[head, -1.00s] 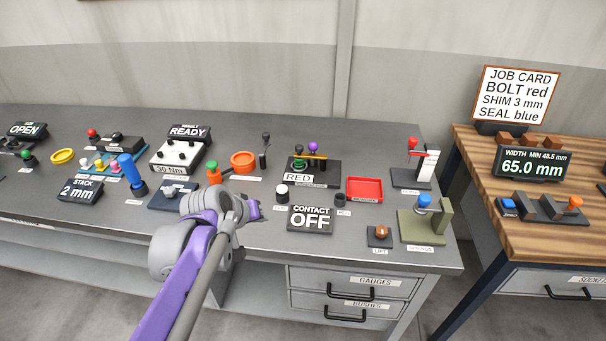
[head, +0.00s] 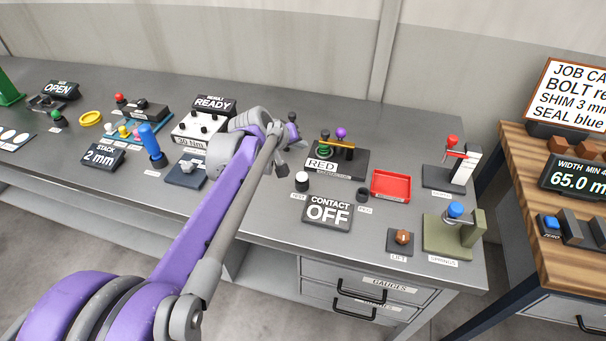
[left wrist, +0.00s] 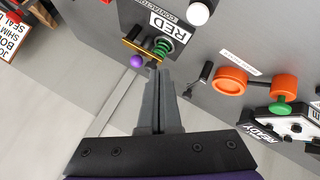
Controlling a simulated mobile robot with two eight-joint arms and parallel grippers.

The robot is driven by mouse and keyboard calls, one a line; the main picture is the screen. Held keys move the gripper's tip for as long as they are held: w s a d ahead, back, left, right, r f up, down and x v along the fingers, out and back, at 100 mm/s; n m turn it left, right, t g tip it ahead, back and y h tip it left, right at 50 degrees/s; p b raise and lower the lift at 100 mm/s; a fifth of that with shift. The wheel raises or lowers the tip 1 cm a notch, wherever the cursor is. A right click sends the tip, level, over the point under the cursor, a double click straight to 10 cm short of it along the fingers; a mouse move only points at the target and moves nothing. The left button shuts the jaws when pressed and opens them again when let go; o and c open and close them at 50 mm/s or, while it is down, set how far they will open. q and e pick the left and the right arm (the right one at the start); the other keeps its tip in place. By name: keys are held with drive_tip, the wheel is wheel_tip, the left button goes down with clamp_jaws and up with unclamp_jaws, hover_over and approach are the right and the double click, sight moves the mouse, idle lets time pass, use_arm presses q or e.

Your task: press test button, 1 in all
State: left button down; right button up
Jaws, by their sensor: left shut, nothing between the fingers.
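The white-capped test button (head: 302,181) stands on the grey bench, left of and behind the contact display (head: 328,211), which reads "CONTACT OFF". Its round white cap also shows in the left wrist view (left wrist: 198,13), at the top edge. My left gripper (head: 294,143) is shut and empty, above the bench and behind the button in the head view, apart from it. In the left wrist view its closed fingers (left wrist: 160,75) point toward the contactor fixture with the green spring and purple knob (left wrist: 137,61). My right gripper is not in view.
Right of the button are a small black peg holder (head: 362,195), a red tray (head: 391,185) and a lift knob (head: 403,237). The "RED" contactor fixture (head: 345,165) stands behind. A torque box marked "READY" (head: 213,104) is left of my gripper.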

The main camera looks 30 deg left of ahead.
sight(300, 178)
use_arm(q)
wheel_tip(300, 178, down, 8)
drive_tip(key=b, duration=0.5)
drive_tip(key=shift+f, duration=0.1)
drive_tip(key=shift+f+b, duration=0.3)
drive_tip(key=shift+f, duration=0.05)
idle(1.6)
drive_tip(key=shift+f, duration=0.4)
drive_tip(key=shift+f+b, duration=0.5)
drive_tip(key=shift+f, duration=0.1)
idle(0.7)
drive_tip(key=shift+r, duration=0.1)
drive_tip(key=shift+w+r+p, duration=0.1)
drive_tip(key=shift+r+p, duration=0.7)
drive_tip(key=shift+r, duration=0.15)
drive_tip(key=shift+r, duration=0.1)
